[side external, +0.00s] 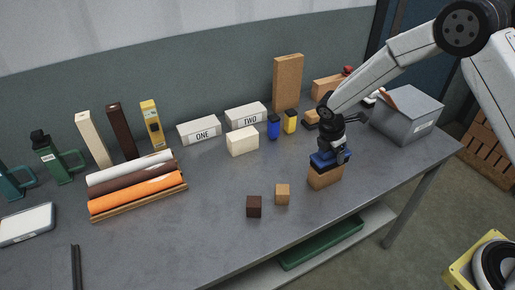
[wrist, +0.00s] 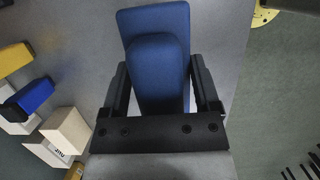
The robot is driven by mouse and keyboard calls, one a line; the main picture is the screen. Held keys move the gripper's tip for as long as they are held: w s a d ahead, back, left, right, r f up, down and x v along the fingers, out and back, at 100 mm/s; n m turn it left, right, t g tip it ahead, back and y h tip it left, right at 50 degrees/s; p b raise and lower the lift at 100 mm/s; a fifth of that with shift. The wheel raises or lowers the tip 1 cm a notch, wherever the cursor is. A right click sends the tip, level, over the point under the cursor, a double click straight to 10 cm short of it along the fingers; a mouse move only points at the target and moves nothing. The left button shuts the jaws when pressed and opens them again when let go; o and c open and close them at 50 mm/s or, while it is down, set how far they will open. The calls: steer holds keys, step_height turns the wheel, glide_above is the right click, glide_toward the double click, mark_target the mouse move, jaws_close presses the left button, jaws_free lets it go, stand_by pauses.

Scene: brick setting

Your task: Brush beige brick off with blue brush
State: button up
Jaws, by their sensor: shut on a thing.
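The blue brush (side external: 325,160) has a flat blue body with a raised grip on top. My gripper (side external: 331,148) is shut on this grip. In the wrist view the fingers lie on either side of the blue brush (wrist: 158,75). A tan-brown block (side external: 325,178) stands on the table directly under the brush; whether they touch is unclear. It is hidden behind the brush in the wrist view. A plain cream-beige brick (side external: 242,141) stands to the left, in front of the white block marked TWO (side external: 246,116). It also shows in the wrist view (wrist: 67,130).
A small dark brown cube (side external: 254,206) and a tan cube (side external: 282,194) lie left of the brush. A grey box (side external: 407,113) is at right. The table's front middle is mostly clear.

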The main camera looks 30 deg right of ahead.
mark_target(324, 155)
steer(key=shift+d, duration=0.4)
steer(key=a, duration=0.4)
steer(key=shift+a, duration=0.1)
steer(key=shift+r, duration=4.05)
